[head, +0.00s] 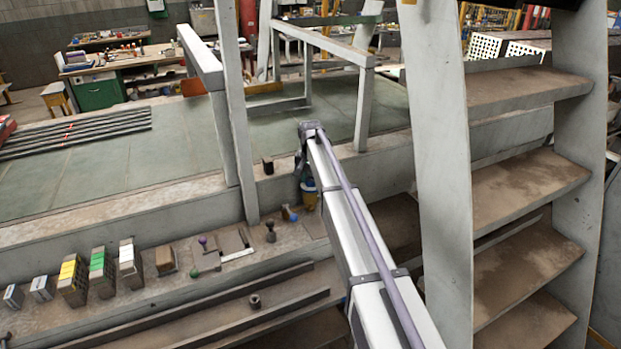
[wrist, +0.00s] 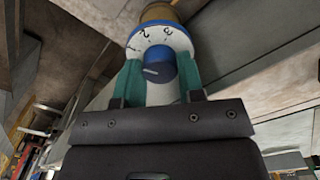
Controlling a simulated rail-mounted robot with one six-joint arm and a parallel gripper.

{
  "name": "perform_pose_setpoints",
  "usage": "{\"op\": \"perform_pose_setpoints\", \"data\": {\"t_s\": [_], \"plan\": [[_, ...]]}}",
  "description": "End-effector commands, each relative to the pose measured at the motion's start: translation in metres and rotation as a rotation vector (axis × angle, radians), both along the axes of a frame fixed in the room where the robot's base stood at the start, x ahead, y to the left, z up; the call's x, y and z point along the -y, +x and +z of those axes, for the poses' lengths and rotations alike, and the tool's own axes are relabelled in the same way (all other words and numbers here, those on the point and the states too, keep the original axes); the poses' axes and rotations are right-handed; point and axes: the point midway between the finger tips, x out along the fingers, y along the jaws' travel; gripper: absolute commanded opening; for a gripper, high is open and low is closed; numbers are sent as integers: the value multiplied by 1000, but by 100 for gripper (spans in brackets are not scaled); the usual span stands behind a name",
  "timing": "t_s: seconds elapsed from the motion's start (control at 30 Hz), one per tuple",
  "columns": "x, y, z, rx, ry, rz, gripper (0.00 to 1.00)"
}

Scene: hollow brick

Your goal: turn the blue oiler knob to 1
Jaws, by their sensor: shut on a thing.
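The blue oiler knob (wrist: 159,63) is in the middle of the wrist view, in front of a white dial ring (wrist: 178,40). The numerals 2 and 3 show on the ring's upper part; I cannot make out a 1. A pale mark on the knob's face points to the left. My gripper (wrist: 158,76) has its teal fingers on either side of the knob, shut on it. In the head view, my gripper hangs at the arm's end over the oiler (head: 310,200), whose amber lower part shows; its knob is mostly hidden there.
A ledge holds a blue-ended lever (head: 289,213), a dark knob (head: 271,232), a purple-knobbed lever (head: 203,241) and several coloured blocks (head: 102,270) left of the oiler. A grey post (head: 443,140) and brown steps (head: 530,185) stand close on the right.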

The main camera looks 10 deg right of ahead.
Motion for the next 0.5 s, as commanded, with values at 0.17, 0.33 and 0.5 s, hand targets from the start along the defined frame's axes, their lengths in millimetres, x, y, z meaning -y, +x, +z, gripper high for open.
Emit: {"op": "perform_pose_setpoints", "data": {"t_s": [0.17, 0.33, 0.5], "plan": [[0, 0, 0, -1, 0, 1, 48], [0, 0, 0, 0, 0, 1, 61], [0, 0, 0, 0, 0, 1, 61]]}}
